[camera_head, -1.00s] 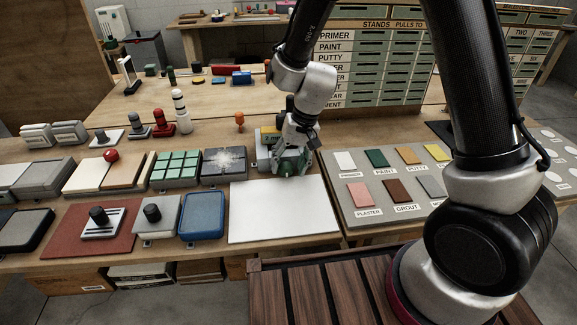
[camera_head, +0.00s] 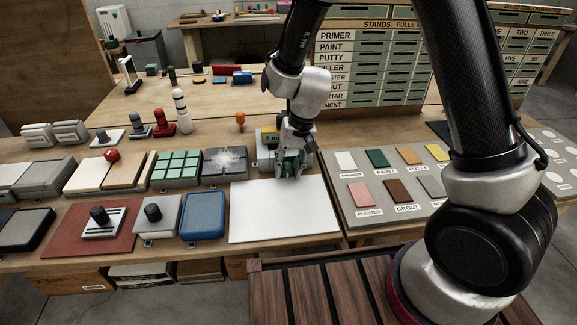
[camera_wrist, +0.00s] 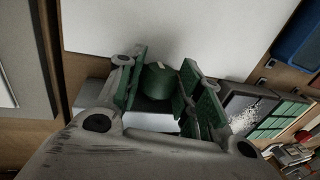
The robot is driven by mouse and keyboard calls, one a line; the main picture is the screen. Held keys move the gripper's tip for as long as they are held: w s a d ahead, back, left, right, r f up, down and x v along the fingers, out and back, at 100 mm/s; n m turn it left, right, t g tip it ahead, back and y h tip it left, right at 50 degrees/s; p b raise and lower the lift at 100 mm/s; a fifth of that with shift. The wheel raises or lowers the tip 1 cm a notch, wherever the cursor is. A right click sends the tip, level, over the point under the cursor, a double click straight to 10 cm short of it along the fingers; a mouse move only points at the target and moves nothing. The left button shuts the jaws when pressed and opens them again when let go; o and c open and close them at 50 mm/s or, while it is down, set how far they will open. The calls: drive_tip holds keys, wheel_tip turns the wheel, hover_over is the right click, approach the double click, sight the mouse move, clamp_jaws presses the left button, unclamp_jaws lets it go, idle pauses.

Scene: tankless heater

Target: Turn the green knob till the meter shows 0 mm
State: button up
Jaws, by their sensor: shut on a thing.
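The green knob (camera_wrist: 160,82) sits between my gripper's fingers (camera_wrist: 161,86) in the wrist view, with a pale mark on its edge. My gripper is shut on the knob. The knob stands on a grey housing (camera_wrist: 150,109). In the head view my gripper (camera_head: 290,166) is at the front of the meter and hides most of the knob.
A white board (camera_head: 284,212) lies in front of the meter. A dark panel with a pale burst (camera_head: 225,162) and a pad of green squares (camera_head: 177,165) stand to the left. A board of labelled colour samples (camera_head: 350,203) lies to the right.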

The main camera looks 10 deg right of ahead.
drive_tip(key=shift+a+h, duration=0.25)
drive_tip(key=shift+h, duration=1.1)
drive_tip(key=shift+a+h, duration=0.2)
drive_tip(key=shift+h, duration=1.15)
drive_tip(key=o, duration=1)
drive_tip(key=shift+o, duration=0.2)
drive_tip(key=v, duration=1.2)
drive_tip(key=shift+a, duration=0.1)
